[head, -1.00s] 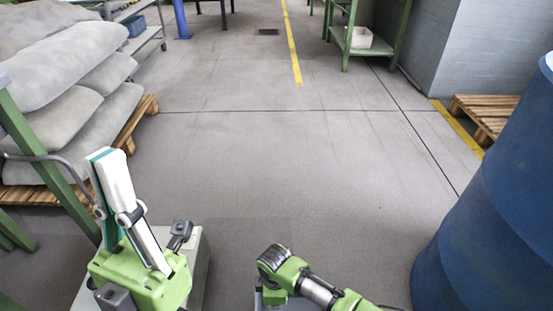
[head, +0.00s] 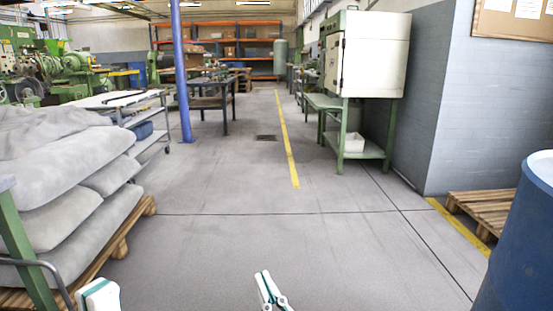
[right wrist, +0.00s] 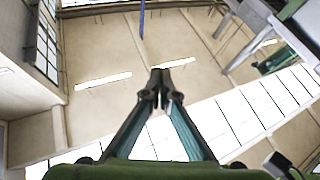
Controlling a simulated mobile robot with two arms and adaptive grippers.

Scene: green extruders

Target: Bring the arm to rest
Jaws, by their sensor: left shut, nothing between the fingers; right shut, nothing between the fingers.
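My left gripper (head: 98,295) shows only as a white and teal tip at the bottom left edge of the head view. It is shut, with nothing seen in it. My right gripper (head: 268,288) rises from the bottom middle of the head view. Its fingers are shut and empty, pointing up. In the right wrist view its fingertips (right wrist: 160,76) meet, with the ceiling and bright windows behind them.
Grey sacks (head: 60,190) lie on a wooden pallet (head: 122,246) at left. A blue barrel (head: 520,245) stands close at right, near another pallet (head: 472,211). A green stand (head: 362,150) carries a white cabinet (head: 370,55). The middle floor is clear.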

